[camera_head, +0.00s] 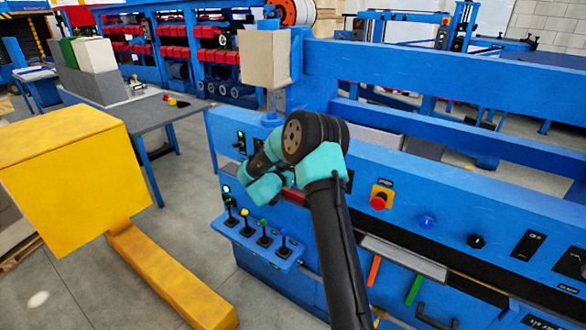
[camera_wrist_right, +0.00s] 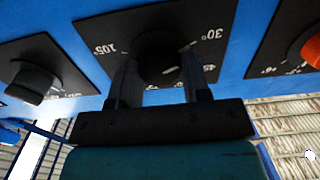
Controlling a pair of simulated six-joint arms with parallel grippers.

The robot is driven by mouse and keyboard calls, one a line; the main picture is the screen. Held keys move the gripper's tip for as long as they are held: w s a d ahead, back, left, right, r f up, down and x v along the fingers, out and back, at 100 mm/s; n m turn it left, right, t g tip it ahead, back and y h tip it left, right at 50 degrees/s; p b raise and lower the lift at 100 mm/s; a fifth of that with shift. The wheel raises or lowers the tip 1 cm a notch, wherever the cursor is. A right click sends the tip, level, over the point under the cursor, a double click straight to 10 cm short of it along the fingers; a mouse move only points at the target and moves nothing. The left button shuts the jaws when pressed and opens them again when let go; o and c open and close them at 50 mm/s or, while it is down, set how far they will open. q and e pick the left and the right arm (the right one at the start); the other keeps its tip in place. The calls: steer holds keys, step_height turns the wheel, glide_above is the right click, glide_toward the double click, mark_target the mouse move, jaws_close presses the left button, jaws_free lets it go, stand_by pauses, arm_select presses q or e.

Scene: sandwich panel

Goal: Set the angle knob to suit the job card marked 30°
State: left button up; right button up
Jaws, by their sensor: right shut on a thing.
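The angle knob (camera_wrist_right: 158,68) is dark and round on a black dial plate (camera_wrist_right: 100,30) in the right wrist view. The plate has white marks reading 105° at left and 30° at right, with another mark partly hidden at lower right. My right gripper (camera_wrist_right: 159,58) has one finger on each side of the knob and is shut on it. The knob's pointer is too dark to make out. In the head view my right arm's links hide the knob. The job card cannot be made out. My left gripper is not in view.
In the right wrist view another dark knob (camera_wrist_right: 33,83) is at left and an orange control (camera_wrist_right: 312,48) at the right edge. In the head view, the blue panel carries a red emergency button (camera_head: 378,202), a blue button (camera_head: 427,222) and several small levers (camera_head: 264,240).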

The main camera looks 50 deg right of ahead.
steer(key=o, duration=0.9)
steer(key=shift+a, duration=0.15)
steer(key=s+a, duration=0.2)
steer(key=a, duration=1.5)
steer(key=shift+s, duration=0.25)
